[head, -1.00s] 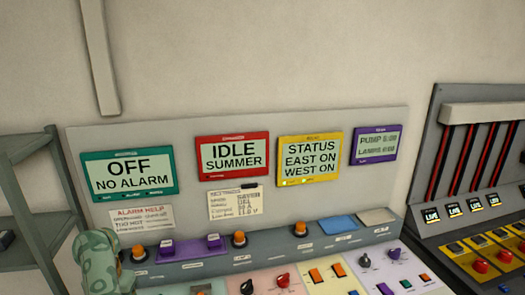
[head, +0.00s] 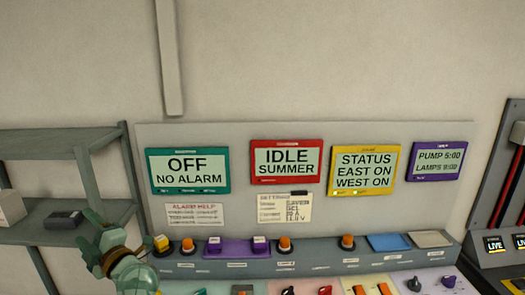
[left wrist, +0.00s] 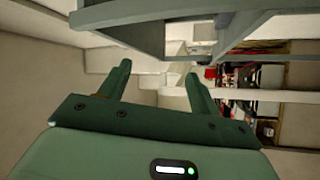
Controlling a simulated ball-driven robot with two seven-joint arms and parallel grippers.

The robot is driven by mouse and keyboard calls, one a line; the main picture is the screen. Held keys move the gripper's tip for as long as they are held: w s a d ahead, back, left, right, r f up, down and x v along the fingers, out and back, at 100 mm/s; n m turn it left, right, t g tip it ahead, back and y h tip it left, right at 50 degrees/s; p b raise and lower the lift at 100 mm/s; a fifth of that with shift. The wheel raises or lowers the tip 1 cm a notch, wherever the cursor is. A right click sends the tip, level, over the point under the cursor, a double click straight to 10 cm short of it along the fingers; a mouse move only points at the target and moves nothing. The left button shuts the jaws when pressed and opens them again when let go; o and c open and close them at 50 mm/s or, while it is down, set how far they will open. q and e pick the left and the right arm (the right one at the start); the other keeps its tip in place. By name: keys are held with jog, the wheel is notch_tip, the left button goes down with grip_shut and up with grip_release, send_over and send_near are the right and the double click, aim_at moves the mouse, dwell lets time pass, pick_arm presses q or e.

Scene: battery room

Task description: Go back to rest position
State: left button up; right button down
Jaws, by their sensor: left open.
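My left gripper (head: 95,240) is at the lower left of the head view, in front of the left end of the control panel. In the left wrist view its two green fingers (left wrist: 157,75) stand apart with nothing between them. The gripper is open and empty. My right gripper shows in neither view.
The control panel (head: 330,259) has knobs and switches below a teal OFF screen (head: 188,171), a red IDLE screen (head: 286,161), a yellow STATUS screen (head: 363,169) and a purple screen (head: 437,161). Grey shelves (head: 60,144) stand left, holding a dark box (head: 65,219). A battery rack (head: 500,220) stands right.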

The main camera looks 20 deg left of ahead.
pick_arm(q)
jog(key=w+d+r+m+t+h, duration=0.2)
jog(key=d+m+t+h, duration=0.2)
jog(key=d+m+t, duration=0.35)
jog(key=w+d+r+m+t+h, duration=0.2)
jog(key=d+m+t+h, duration=0.25)
jog(key=m+t, duration=0.45)
jog(key=s+d+f+m+g+h, duration=0.3)
jog(key=d+f+m+g+h, duration=0.2)
jog(key=d+f+m+h, duration=0.95)
jog(key=s+a+f+m+g+y, duration=0.15)
jog(key=s+f+g+y, duration=0.3)
jog(key=s, duration=0.45)
jog(key=s+a+f+m+g+y, duration=0.1)
jog(key=s+f+m+g+y, duration=0.3)
jog(key=s, duration=0.5)
jog(key=s+d+f+g+h+b, duration=0.1)
jog(key=d+f+b, duration=0.15)
jog(key=f, duration=0.85)
jog(key=s+d+f+n+g+h+b, duration=0.1)
jog(key=s+f+g+h+b, duration=0.15)
jog(key=f, duration=0.95)
jog(key=d+f+g+b, duration=0.1)
jog(key=f+b, duration=0.2)
jog(key=f, duration=0.8)
jog(key=s+f+n+g+h+b, duration=0.2)
jog(key=s+f+b, duration=0.3)
jog(key=s+f, duration=1.5)
jog(key=shift+f+n+g, duration=0.55)
